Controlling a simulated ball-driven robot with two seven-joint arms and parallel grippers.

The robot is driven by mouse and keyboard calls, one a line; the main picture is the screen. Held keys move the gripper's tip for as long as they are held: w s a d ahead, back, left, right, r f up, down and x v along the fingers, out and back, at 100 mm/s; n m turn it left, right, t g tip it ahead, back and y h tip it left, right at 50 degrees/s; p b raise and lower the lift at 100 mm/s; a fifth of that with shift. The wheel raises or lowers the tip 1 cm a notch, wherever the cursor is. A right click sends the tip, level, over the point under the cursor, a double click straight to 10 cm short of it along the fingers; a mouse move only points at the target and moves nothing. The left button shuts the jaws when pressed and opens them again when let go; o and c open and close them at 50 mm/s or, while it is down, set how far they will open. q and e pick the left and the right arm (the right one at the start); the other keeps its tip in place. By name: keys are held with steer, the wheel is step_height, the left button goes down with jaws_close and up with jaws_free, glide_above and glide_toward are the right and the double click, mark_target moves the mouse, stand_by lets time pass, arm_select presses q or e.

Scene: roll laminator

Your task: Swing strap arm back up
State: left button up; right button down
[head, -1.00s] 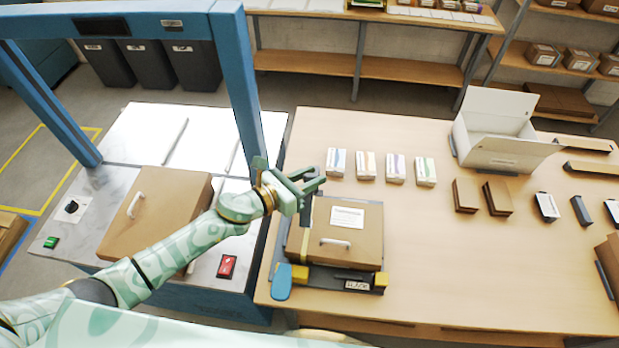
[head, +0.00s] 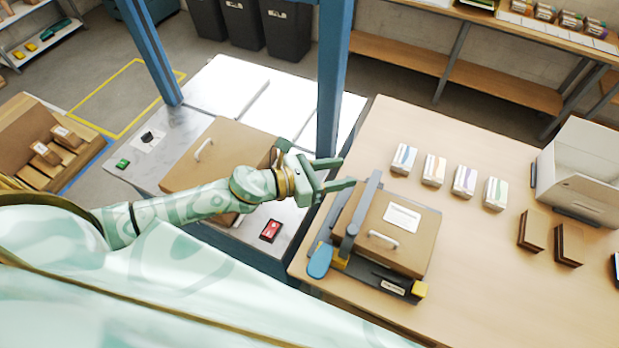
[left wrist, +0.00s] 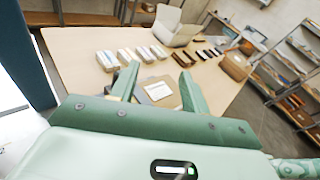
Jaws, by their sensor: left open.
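The grey strap arm (head: 361,212) is on the left part of a dark fixture (head: 378,275). It runs from the fixture's near side across the view of the brown carton (head: 415,235); I cannot tell how far it is raised off the carton. A blue paddle (head: 319,261) sits at the fixture's near left corner. My left gripper (head: 346,173) is open and empty, just left of the strap arm's far end. In the left wrist view, the carton's white label (left wrist: 158,91) shows between its open fingers (left wrist: 159,74). My right gripper is not in view.
Left of the fixture is a marble-topped bench with a brown lidded box (head: 215,155), a red switch (head: 271,230) and a blue frame post (head: 332,80). Several small packs (head: 434,170) and a white open box (head: 580,165) stand on the wooden table (head: 480,270), whose front is clear.

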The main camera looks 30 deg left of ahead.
arm_select(q)
steer(key=b+v, duration=0.1)
steer(key=v, duration=0.5)
steer(key=shift+s+b, duration=0.2)
steer(key=shift+b, duration=0.15)
steer(key=shift+a, duration=0.1)
